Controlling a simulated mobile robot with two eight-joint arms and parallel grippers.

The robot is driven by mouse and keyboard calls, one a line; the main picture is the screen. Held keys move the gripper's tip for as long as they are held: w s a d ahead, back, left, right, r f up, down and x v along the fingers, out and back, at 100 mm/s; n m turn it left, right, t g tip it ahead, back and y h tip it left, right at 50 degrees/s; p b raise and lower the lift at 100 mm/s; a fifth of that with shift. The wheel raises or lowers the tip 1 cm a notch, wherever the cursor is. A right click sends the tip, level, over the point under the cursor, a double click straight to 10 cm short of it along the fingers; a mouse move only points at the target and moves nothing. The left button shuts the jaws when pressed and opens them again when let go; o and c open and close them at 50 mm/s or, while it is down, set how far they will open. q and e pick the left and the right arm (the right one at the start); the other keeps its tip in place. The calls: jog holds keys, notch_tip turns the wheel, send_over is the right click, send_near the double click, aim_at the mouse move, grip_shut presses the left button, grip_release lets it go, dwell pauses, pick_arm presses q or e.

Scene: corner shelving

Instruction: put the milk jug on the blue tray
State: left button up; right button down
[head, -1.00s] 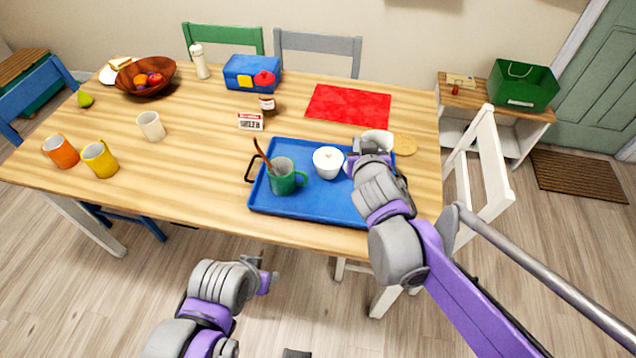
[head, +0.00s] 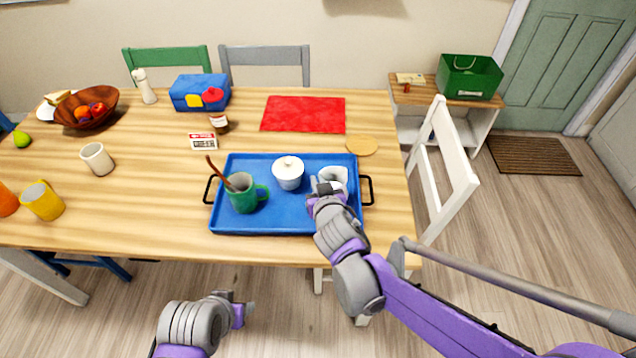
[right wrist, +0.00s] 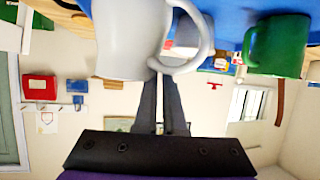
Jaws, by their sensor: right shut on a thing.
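The white milk jug (head: 334,174) is over the right part of the blue tray (head: 290,224). My right gripper (head: 324,187) is shut on its handle, which the right wrist view shows between the fingers (right wrist: 160,100). The jug (right wrist: 128,40) looks upside down there because that view is inverted. Its base is cut off, so I cannot tell whether it touches the tray. My left gripper (head: 240,308) hangs low in front of the table, empty; its fingers are too small to read.
A round coaster (head: 361,145) lies behind the tray. A white chair (head: 445,170) stands at the table's right end.

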jog(key=c, duration=1)
grip_release()
jog(key=p+v, duration=0.3)
jog(key=v, duration=0.9)
jog(key=s+d+f+m+g+h, duration=0.1)
jog(key=s+d+f+g+h, duration=0.15)
jog(key=d, duration=0.45)
jog(key=s+d+f+m+g+h, duration=0.1)
jog(key=s+d+f, duration=0.1)
jog(key=s+d, duration=0.35)
jog(key=s+d+f+g, duration=0.3)
jog(key=s+d+g, duration=0.1)
jog(key=s, duration=0.5)
jog(key=shift+s+d+f+m, duration=0.3)
jog(key=shift+m, duration=0.1)
jog(key=shift+g+y, duration=0.25)
